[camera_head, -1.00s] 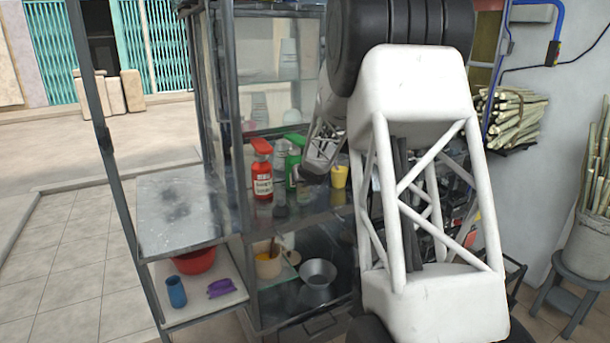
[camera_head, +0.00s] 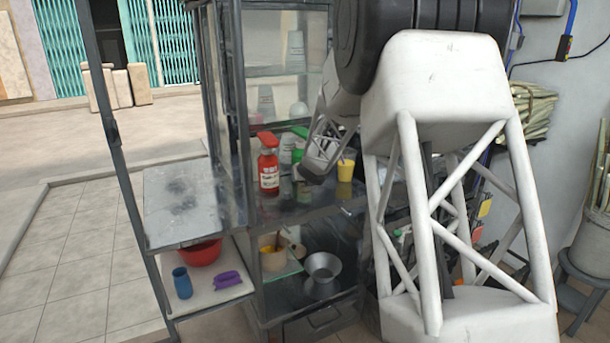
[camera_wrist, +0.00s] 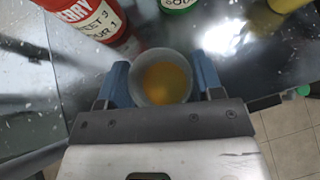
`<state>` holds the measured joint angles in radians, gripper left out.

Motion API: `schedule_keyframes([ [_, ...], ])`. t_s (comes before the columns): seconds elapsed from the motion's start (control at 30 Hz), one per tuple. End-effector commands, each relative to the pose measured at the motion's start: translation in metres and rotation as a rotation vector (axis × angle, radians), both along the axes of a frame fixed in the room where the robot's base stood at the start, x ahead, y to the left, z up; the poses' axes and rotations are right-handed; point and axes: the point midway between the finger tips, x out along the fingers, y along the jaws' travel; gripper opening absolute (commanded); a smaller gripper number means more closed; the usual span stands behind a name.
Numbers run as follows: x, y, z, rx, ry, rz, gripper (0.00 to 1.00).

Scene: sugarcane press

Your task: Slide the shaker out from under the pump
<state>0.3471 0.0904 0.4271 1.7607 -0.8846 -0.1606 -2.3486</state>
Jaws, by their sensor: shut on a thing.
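In the wrist view the shaker (camera_wrist: 160,80) is a small translucent round container with an orange-yellow inside. It sits between the two blue fingers of my gripper (camera_wrist: 162,85), which is shut on it. In the head view my gripper (camera_head: 303,174) is at the metal shelf in the cabinet, and the shaker there is mostly hidden. A red pump bottle (camera_head: 268,170) stands left of my gripper; its label shows in the wrist view (camera_wrist: 95,18). A green pump bottle (camera_head: 299,156) stands behind my gripper, partly hidden. In the wrist view neither bottle's spout shows over the shaker.
A yellow cup (camera_head: 346,168) stands right of my gripper on the shelf (camera_head: 325,198). Glass and metal frame posts border the shelf on the left. Below are a mug (camera_head: 273,258), a metal pot (camera_head: 322,275), a red bowl (camera_head: 201,253) and a blue cup (camera_head: 182,283).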

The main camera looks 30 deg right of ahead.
Motion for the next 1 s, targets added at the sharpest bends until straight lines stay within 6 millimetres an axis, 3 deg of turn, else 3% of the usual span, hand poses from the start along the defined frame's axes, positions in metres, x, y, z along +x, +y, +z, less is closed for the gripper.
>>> schedule_keyframes([
  [0.27, -0.0002, 0.0003, 0.0004, 0.0, 0.0, 0.0, 0.17],
  [0.3, -0.0002, 0.0003, 0.0004, 0.0, 0.0, 0.0, 0.63],
  [0.47, -0.0001, 0.0003, 0.0003, 0.0, 0.0, 0.0, 0.88],
  [1.0, -0.0078, 0.0017, 0.0063, -0.001, -0.001, 0.001, 0.9],
])
